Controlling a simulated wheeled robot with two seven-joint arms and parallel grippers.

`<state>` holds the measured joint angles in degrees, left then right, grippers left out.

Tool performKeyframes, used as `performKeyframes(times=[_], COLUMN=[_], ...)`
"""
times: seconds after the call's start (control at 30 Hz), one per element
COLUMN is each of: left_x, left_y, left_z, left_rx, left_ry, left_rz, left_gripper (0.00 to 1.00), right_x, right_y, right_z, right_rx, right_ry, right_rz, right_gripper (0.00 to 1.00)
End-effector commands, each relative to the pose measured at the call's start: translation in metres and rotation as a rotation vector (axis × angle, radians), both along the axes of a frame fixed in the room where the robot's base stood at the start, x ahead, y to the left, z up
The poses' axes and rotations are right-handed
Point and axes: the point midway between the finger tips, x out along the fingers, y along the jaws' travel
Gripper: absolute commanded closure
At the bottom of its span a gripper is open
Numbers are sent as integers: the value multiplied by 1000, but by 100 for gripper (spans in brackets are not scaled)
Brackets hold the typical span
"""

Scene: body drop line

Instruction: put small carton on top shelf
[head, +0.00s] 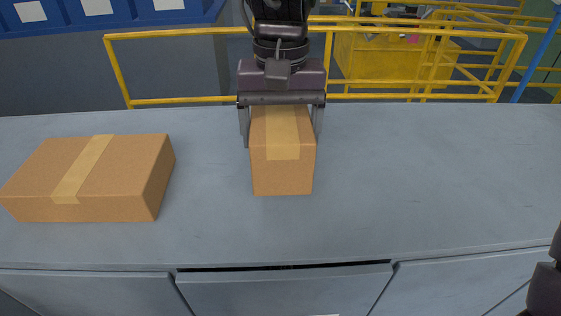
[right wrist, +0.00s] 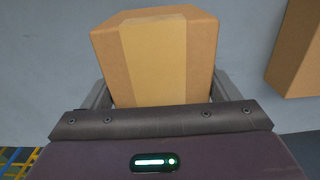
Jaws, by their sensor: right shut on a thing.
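The small carton (head: 283,170) is a brown box with a tan tape strip, at the middle of the grey counter (head: 420,190) in the head view. My right gripper (head: 282,125) comes down from the top of that view, with one finger on each side of the carton, shut on it. In the right wrist view the carton (right wrist: 200,60) sits between the fingers. I cannot tell whether its underside touches the counter. No shelf can be made out for certain. My left gripper is not in view.
A larger, flatter taped carton (head: 125,180) lies on the counter to the left. It shows at the right edge of the right wrist view (right wrist: 300,55). The counter's right side is clear. Yellow railings (head: 200,31) and a blue structure (head: 110,15) stand behind.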

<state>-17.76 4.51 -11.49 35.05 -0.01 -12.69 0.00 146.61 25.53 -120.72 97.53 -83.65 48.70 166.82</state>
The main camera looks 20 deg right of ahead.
Motion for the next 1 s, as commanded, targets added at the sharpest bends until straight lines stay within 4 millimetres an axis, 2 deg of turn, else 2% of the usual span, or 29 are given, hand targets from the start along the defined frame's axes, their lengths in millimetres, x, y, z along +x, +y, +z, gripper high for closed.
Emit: performKeyframes(times=[0.03, 0.1, 0.2, 0.43, 0.57, 0.83, 0.87, 1.0], left_x=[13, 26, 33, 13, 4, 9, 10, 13], left_y=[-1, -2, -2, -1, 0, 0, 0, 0], left_z=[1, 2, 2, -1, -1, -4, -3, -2], left_rx=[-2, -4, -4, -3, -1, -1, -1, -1], left_ry=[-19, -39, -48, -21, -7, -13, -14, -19], left_rz=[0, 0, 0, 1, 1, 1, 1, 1], left_gripper=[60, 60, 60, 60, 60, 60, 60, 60], right_x=[0, 0, 0, -1, 0, 0, 0, 0], right_y=[0, 0, 0, 0, 0, 0, 0, 0], right_z=[-7, -12, -20, -51, -53, -57, -56, -56], right_rx=[2, 1, 1, 2, 1, 1, 0, 0], right_ry=[2, 0, 1, 2, -2, -1, -1, -1], right_rz=[2, 1, 1, 1, 0, 0, 0, 0], right_gripper=[50, 50, 50, 50, 50, 50, 16, 0])
